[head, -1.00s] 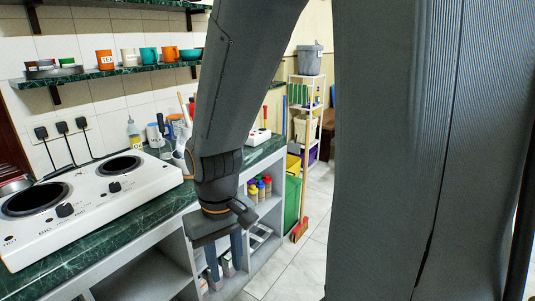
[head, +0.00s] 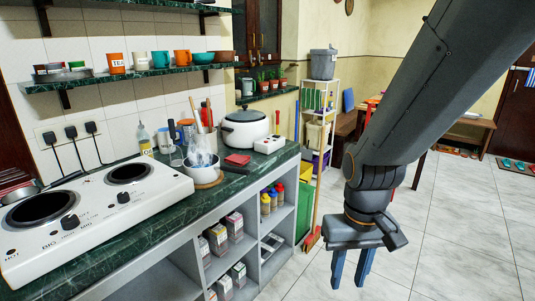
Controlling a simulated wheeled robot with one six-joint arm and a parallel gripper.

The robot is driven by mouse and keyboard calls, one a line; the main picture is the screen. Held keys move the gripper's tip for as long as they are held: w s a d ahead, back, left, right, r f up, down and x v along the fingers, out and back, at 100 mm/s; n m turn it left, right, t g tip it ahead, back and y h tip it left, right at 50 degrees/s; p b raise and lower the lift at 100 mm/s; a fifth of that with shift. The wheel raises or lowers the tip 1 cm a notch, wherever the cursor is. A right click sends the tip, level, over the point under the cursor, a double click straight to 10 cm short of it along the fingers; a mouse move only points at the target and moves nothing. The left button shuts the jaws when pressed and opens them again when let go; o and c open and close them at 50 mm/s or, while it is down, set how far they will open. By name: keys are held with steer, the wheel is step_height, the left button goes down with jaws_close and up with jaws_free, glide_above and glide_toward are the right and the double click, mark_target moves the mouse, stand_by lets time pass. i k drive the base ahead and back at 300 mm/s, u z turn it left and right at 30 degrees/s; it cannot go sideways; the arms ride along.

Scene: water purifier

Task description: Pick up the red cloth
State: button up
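A small red cloth (head: 237,159) lies folded on the green counter (head: 215,192), in front of the white rice cooker and right of a white pot. My gripper (head: 350,283) hangs over the tiled floor, right of the counter and well apart from the cloth. Its two blue fingers point down with a gap between them, and nothing shows between them.
A white two-burner stove (head: 95,212) fills the counter's near left. A white pot (head: 202,168) and a rice cooker (head: 245,129) stand near the cloth. Shelves below hold boxes and bottles. A broom (head: 313,215) stands by the counter's end.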

mark_target(236, 159)
steer(key=z, duration=0.6)
steer(key=i, duration=1.75)
steer(key=u, duration=1.05)
steer(key=i, duration=0.75)
steer(key=u, duration=0.8)
